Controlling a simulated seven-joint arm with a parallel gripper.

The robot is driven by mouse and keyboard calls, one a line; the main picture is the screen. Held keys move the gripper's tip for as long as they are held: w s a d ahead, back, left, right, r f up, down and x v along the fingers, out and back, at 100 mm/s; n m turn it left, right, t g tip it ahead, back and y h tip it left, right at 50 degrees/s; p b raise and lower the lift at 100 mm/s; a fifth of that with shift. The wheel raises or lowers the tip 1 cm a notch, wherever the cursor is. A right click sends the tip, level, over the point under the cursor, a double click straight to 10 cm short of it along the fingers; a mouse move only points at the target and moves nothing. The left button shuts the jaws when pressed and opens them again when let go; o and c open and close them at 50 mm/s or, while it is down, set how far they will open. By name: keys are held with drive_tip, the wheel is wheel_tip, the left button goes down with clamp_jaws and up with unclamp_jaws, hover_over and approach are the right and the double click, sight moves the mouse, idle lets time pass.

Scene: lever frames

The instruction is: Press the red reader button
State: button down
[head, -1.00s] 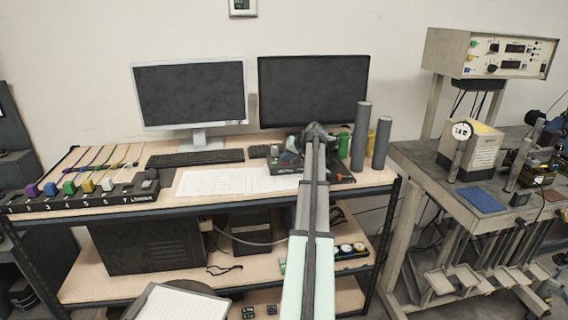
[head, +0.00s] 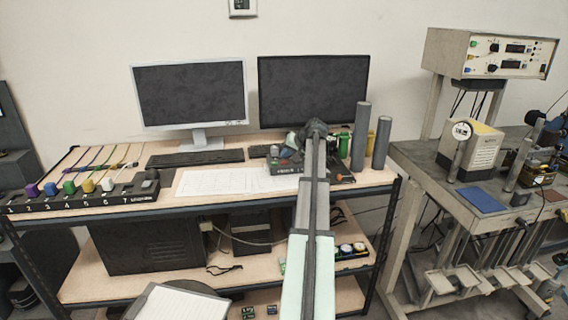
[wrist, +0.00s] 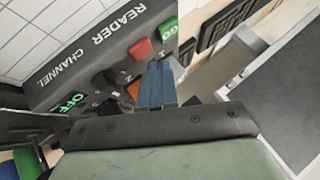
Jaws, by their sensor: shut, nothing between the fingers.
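The reader is a dark box (wrist: 85,58) lettered "READER" and "CHANNEL", tilted in the wrist view. Its red button (wrist: 141,49) sits beside a green "GO" button (wrist: 168,29). My gripper (wrist: 160,68) is shut and empty, its blue fingertips just below the red button in that picture. I cannot tell the gap in depth, and no contact is clear. In the head view the reader (head: 285,167) is on the bench in front of the right monitor, partly hidden by my arm. The red button cannot be made out there.
An orange part (wrist: 134,90) and a green "OFF" label (wrist: 70,102) are close by my fingers. Grey cylinders (head: 360,135) stand right of the reader. Papers (head: 222,181) and a keyboard (head: 195,158) lie to its left; monitors (head: 312,92) stand behind.

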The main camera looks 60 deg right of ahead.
sight(286, 162)
drive_tip(key=shift+r, duration=0.15)
drive_tip(key=shift+r, duration=2.4)
drive_tip(key=shift+w, duration=0.1)
